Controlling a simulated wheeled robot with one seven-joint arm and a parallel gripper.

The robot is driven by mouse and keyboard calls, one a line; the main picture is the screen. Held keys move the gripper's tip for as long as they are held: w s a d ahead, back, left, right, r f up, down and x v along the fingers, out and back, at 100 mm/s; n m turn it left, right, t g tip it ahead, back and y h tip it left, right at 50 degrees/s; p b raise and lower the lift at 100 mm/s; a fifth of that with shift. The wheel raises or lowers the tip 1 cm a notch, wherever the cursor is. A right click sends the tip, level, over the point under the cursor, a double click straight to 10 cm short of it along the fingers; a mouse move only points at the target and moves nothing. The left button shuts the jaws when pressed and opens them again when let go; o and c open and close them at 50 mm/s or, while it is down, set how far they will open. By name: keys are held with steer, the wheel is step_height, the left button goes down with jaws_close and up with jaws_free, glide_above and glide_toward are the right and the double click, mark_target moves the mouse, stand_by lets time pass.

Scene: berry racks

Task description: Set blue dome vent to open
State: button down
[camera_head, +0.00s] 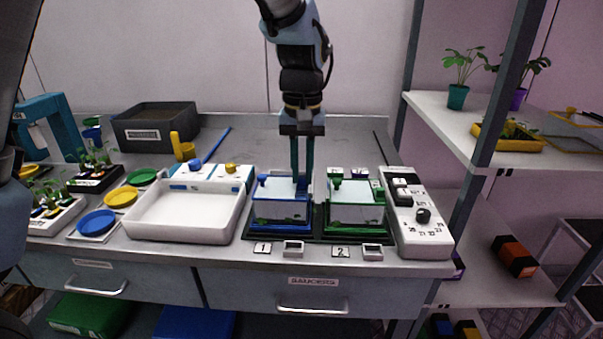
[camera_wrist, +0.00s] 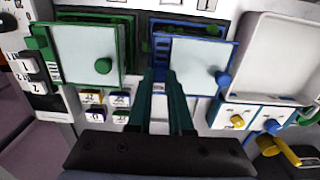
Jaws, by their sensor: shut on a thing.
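The blue dome (camera_head: 281,211) is a clear box with a blue frame and a pale lid, on the dark tray at slot 1. It also shows in the wrist view (camera_wrist: 190,65). A round blue knob (camera_head: 262,178) sits on its lid, away from my gripper. My gripper (camera_head: 302,178) points down at the dome's right edge. In the wrist view, my gripper's fingers (camera_wrist: 160,76) are close together at that same edge, shut on the blue vent slider, which they mostly hide. The vent's exact setting cannot be read.
The green dome (camera_head: 355,214) stands close on the right, with its own green slider (camera_wrist: 38,42). A white control box (camera_head: 425,238) is beyond it. A white basin (camera_head: 180,236) is left of the blue dome. Yellow and blue tools lie behind the basin.

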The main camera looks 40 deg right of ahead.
steer(key=shift+w+d, duration=0.2)
steer(key=shift+w, duration=0.05)
steer(key=c, duration=0.8)
jaws_free()
steer(key=shift+r, duration=0.1)
step_height(320, 180, up, 11)
steer(key=b, duration=0.1)
steer(key=shift+b, duration=0.3)
steer(key=shift+f, duration=0.2)
